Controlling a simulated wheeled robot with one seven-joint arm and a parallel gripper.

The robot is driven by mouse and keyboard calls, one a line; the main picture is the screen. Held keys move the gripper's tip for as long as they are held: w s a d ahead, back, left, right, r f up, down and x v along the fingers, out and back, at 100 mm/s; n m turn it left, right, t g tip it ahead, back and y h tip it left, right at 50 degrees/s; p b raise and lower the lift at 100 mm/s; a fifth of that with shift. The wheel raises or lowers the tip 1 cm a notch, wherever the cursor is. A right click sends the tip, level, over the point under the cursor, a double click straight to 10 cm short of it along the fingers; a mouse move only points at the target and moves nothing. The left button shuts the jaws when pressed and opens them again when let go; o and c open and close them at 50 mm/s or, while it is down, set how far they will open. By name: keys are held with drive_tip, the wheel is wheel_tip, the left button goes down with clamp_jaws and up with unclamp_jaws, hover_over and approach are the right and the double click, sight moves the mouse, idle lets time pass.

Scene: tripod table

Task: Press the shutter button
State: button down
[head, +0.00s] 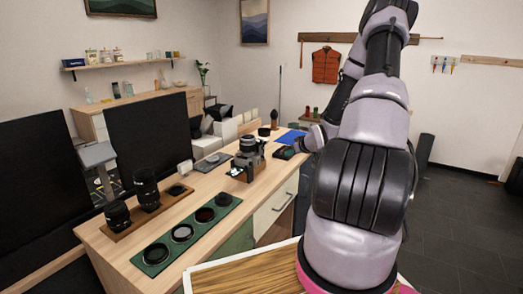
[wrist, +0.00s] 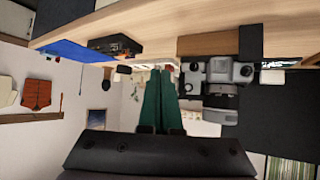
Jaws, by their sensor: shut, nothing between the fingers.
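A black and silver camera (head: 248,155) stands on the wooden table, near its right edge in the head view. In the wrist view, which looks upside down, the camera (wrist: 219,76) is just right of my fingertips, with its silver parts, small dials and round lens showing. I cannot single out the shutter button. My gripper (wrist: 163,74) has its two green fingers together with nothing between them. The tips look close beside the camera, but I cannot tell if they touch it. In the head view my arm hides most of the gripper.
A small black device (wrist: 115,46) and a blue mat (head: 290,137) lie beyond the camera. A green tray (head: 160,252) of round filters and a wooden tray (head: 124,233) with lenses are nearer. Dark monitors (head: 150,135) stand at the left.

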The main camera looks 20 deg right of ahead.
drive_tip(key=shift+w+a, duration=0.1)
drive_tip(key=w+a, duration=0.5)
drive_tip(key=w, duration=0.1)
drive_tip(key=shift+w, duration=0.35)
drive_tip(key=shift+w+a, duration=0.1)
drive_tip(key=shift+a, duration=0.1)
idle(2.0)
drive_tip(key=shift+w+a, duration=0.2)
drive_tip(key=shift+w, duration=0.05)
drive_tip(key=shift+w+a, duration=0.15)
drive_tip(key=shift+w, duration=0.1)
idle(0.6)
drive_tip(key=shift+s, duration=0.15)
drive_tip(key=shift+s+d, duration=0.4)
drive_tip(key=shift+s, duration=0.05)
drive_tip(key=shift+s+d, duration=0.8)
drive_tip(key=shift+s, duration=0.2)
drive_tip(key=shift+s+d, duration=0.75)
drive_tip(key=shift+s, duration=0.2)
